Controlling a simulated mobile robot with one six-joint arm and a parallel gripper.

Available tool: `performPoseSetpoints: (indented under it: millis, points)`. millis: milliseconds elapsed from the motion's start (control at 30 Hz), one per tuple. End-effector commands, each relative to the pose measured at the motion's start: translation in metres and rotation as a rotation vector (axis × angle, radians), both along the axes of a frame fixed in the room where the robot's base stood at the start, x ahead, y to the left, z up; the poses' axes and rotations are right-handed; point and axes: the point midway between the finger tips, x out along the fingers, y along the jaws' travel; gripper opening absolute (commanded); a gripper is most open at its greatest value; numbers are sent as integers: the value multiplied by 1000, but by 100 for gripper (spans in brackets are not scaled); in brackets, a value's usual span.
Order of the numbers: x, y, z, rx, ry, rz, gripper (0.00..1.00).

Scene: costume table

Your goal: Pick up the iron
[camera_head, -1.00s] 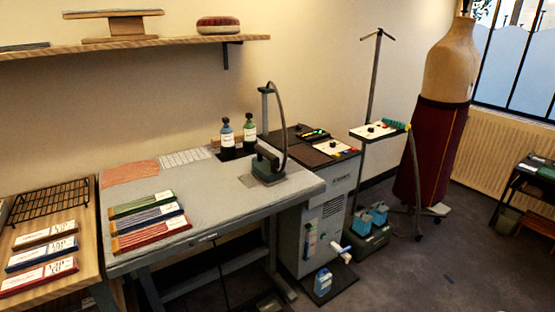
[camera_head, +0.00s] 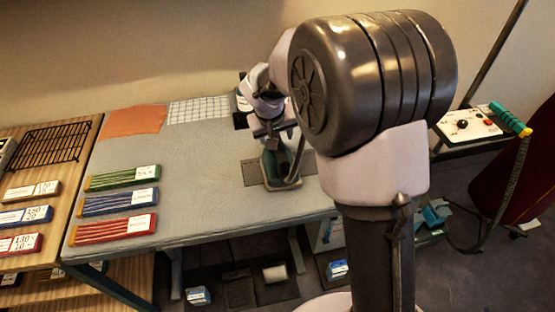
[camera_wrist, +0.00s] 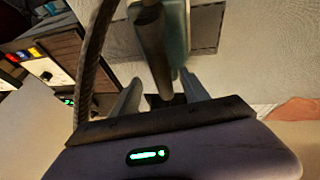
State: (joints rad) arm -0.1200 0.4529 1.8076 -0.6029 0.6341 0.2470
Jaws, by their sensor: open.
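The iron (camera_head: 284,167) stands on the right part of the grey ironing table (camera_head: 205,150), with a teal-green body and a dark cord beside it. In the wrist view its handle and teal body (camera_wrist: 178,38) show large, just ahead of my gripper and in line with the gap between the fingers. My gripper (camera_head: 266,132) is open and above the iron, close to its handle. In the wrist view the two grey fingers (camera_wrist: 160,90) are spread apart. I cannot tell whether they touch the handle. My arm hides part of the table's right side in the head view.
Green, blue and red cloth bundles (camera_head: 120,201) lie at the table's left. An orange cloth (camera_head: 134,121) and a checked sheet (camera_head: 199,110) lie at the back. The iron's cord (camera_wrist: 98,50) runs close beside my gripper.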

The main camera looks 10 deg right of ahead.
Motion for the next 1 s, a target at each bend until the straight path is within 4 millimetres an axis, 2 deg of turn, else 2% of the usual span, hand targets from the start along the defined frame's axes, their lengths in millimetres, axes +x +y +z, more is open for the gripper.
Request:
performPoseSetpoints:
  millis: [167, 333, 567, 833, 1000]
  points:
    - [8, -4, -16, 0, -1, 0, 53]
    - [21, -12, -47, 0, 1, 0, 53]
    - [24, -13, -49, 1, -2, 1, 53]
    - [24, -13, -48, 1, -1, 1, 0]
    - [24, -13, -48, 1, -1, 0, 0]
